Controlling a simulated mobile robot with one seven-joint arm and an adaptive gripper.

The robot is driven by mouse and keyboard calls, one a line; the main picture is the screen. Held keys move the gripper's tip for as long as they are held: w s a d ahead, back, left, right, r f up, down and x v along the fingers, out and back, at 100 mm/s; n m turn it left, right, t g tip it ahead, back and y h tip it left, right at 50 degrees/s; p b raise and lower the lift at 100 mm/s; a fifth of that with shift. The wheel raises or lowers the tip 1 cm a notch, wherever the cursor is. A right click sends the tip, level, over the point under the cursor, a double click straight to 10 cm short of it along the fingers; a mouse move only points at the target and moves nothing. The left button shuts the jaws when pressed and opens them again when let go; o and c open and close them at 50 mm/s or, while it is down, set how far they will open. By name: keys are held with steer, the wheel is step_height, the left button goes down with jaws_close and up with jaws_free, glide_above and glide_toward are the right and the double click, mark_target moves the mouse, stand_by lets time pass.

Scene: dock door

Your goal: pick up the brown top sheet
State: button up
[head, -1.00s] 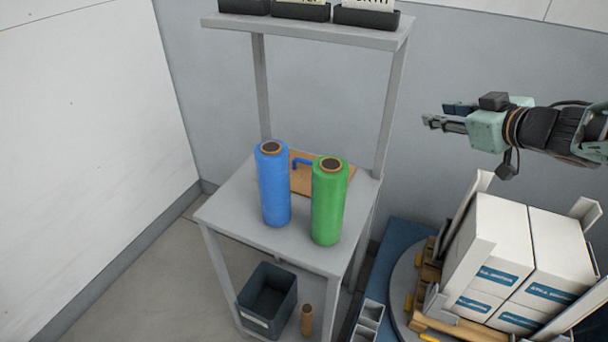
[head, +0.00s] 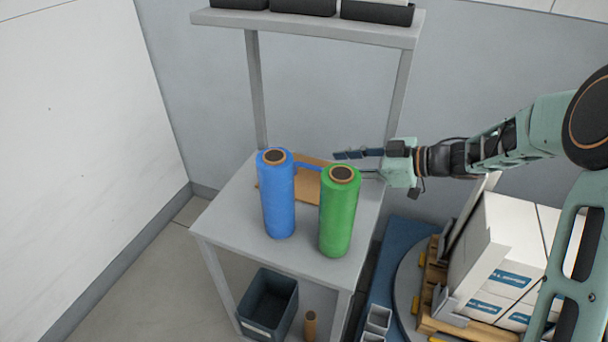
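The brown top sheet (head: 307,188) lies flat on the grey table (head: 232,222), behind two upright film rolls. The blue roll (head: 278,200) and the green roll (head: 337,218) hide parts of it. A small blue bar-like piece (head: 308,167) shows on or just above the sheet, between the rolls. My gripper (head: 352,163) comes in from the right with its fingers pointing left, behind the top of the green roll. Its fingers are apart and nothing shows between them. The lower finger is partly hidden by the green roll. I cannot tell its height above the sheet.
A shelf (head: 305,27) with dark bins crosses above the table on posts; the right post (head: 398,95) stands close to my gripper. A dark bin (head: 268,302) sits below. White boxes (head: 500,250) on a pallet stand at right.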

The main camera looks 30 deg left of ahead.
mark_target(311, 166)
steer(key=x, duration=0.3)
steer(key=b+x, duration=0.1)
steer(key=x, duration=0.3)
steer(key=b+x, duration=0.1)
steer(key=x, duration=0.2)
steer(key=shift+a+f, duration=0.15)
steer(key=shift+f, duration=0.3)
jaws_close()
